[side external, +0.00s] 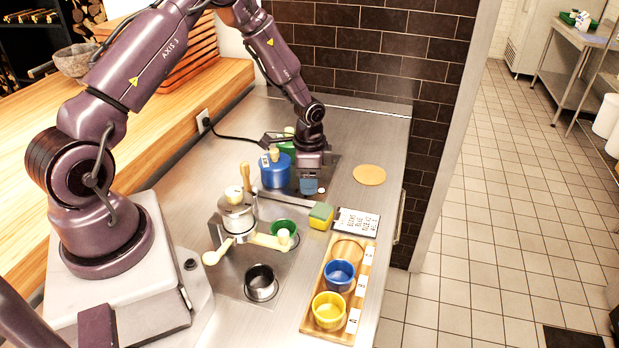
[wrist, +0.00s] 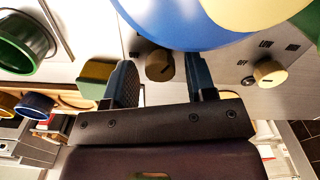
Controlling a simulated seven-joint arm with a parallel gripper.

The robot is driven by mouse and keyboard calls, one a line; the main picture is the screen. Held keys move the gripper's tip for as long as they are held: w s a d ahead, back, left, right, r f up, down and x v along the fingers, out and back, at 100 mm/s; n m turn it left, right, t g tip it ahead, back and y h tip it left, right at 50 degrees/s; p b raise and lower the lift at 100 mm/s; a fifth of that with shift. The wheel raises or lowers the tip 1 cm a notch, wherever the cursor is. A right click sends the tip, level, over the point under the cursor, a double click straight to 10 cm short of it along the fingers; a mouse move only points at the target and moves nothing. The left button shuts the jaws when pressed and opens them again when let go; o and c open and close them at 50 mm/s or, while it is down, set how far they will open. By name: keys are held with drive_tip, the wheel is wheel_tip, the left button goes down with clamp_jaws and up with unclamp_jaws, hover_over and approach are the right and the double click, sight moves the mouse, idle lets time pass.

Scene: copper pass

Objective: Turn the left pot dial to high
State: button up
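In the wrist view, a round tan dial (wrist: 160,66) with a dark pointer mark sits on the metal panel between my gripper's two fingers. A second tan dial (wrist: 269,72) lies farther right. A blue pot (wrist: 185,22) is close above the fingers. In the side view my gripper (side external: 310,187) points down just right of the blue pot (side external: 272,172) and hides the dial between its fingers. A green pot (side external: 284,148) stands behind.
A yellow-green sponge (side external: 320,217) and a lettered card (side external: 357,222) are near the gripper. A wooden tray (side external: 312,333) holds blue and yellow bowls. An orange disc (side external: 369,174) lies right.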

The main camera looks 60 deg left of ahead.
sight(299, 196)
idle(0.3)
wheel_tip(299, 196, up, 13)
idle(0.5)
drive_tip(key=s+d+r+n+t, duration=0.2)
drive_tip(key=s+d+r, duration=0.4)
drive_tip(key=s+r, duration=0.3)
drive_tip(key=s+d+r+n+t, duration=0.3)
drive_tip(key=s+d+r, duration=0.4)
drive_tip(key=s+r, duration=0.3)
drive_tip(key=shift+s+d+n+t, duration=0.3)
drive_tip(key=shift+s+n, duration=0.1)
drive_tip(key=shift+n, duration=0.1)
